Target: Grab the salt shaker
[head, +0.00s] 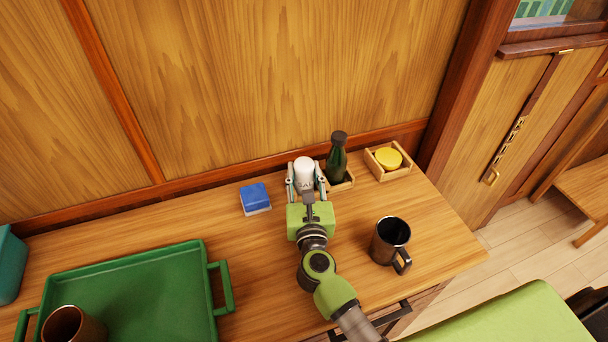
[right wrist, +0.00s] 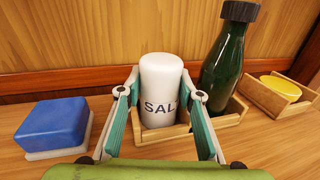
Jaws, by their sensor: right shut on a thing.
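The salt shaker (head: 304,172) is a white cylinder with a rounded top. My left gripper is not in view.
A dark green bottle (head: 337,158) stands close right of the shaker. Beyond it is a wooden tray (head: 377,173) with a yellow round thing (head: 388,158). A blue-and-white block (head: 255,197) lies left. A dark mug (head: 390,241) stands front right. A green tray (head: 130,280) fills the left.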

